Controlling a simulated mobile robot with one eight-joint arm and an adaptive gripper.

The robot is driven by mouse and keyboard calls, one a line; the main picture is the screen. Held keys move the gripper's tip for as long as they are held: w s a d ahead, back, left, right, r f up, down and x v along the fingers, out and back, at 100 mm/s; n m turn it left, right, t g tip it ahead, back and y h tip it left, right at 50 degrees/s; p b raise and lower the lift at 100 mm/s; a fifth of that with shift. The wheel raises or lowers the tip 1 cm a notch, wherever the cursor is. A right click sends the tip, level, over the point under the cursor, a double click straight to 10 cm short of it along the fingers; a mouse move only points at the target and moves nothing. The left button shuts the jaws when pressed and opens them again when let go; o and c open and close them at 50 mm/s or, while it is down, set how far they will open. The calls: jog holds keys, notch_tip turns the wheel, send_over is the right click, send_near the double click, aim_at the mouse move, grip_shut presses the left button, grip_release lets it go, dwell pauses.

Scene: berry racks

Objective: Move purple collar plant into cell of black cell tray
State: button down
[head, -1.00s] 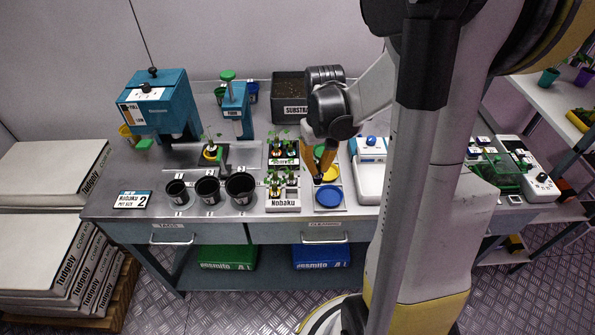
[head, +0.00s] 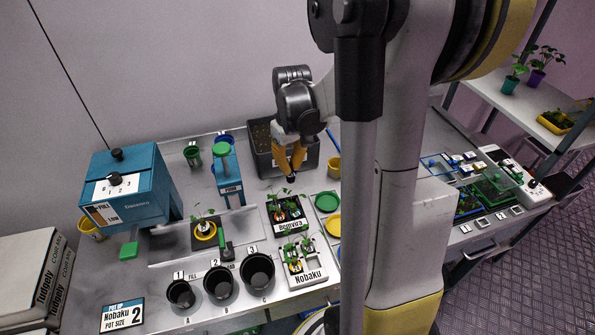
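My gripper (head: 290,170) has orange fingers pointing down over the bench, in front of the substrate bin and above the Bemvuza tray. Its fingers come close together around a small dark shape at the tips; I cannot tell if that is a held thing or the tips themselves. The dark Bemvuza tray (head: 291,227) holds small seedlings with orange-red collars and may be the black cell tray. The pale Nobaku tray (head: 306,277) in front of it also holds seedlings. No purple collar can be made out on any plant on the bench.
A substrate bin (head: 263,159) stands behind. Black pots (head: 220,282) line the front left, near a potted seedling (head: 204,232) and a blue machine (head: 128,190). Green and yellow dishes (head: 327,202) lie right of the trays. A purple pot (head: 537,78) stands on the far-right shelf.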

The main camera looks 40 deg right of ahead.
jog(key=shift+w, duration=0.45)
jog(key=shift+s+d+f+b, duration=0.1)
jog(key=shift+s+f+b, duration=0.15)
jog(key=shift+s+b, duration=0.15)
jog(key=shift+s+f, duration=0.15)
jog(key=shift+f, duration=0.1)
notch_tip(320, 180, down, 11)
jog(key=b, duration=0.9)
jog(key=shift+f, duration=0.15)
jog(key=c, duration=1.5)
grip_release()
jog(key=shift+c, duration=0.2)
